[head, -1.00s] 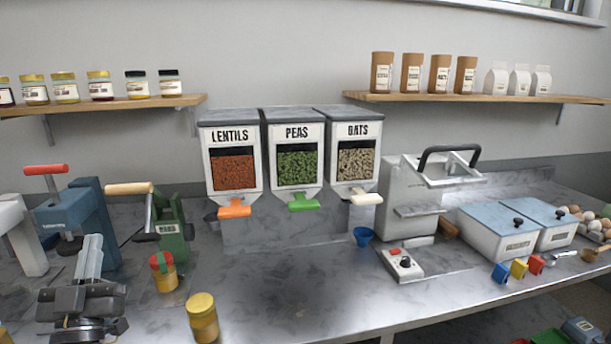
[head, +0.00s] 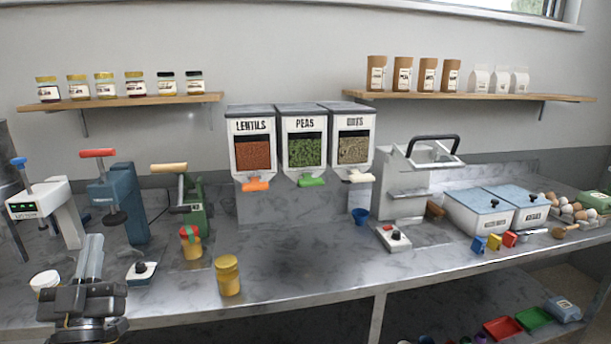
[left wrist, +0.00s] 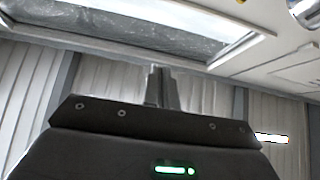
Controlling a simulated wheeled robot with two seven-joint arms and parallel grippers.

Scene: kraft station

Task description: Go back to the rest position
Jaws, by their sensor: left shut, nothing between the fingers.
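My left gripper (head: 93,258) is at the lower left of the head view, in front of the bench's left part, with its fingers pointing up. Its fingers are shut with nothing between them. In the left wrist view the closed fingers (left wrist: 162,87) point up, with pale wall panels and a window behind them. Nothing touches them. My right gripper is not in view.
A white cup (head: 45,281) and a small white device with a black knob (head: 141,271) stand close beside the left gripper. Presses (head: 118,200) stand behind. The bench's middle (head: 310,250) is clear.

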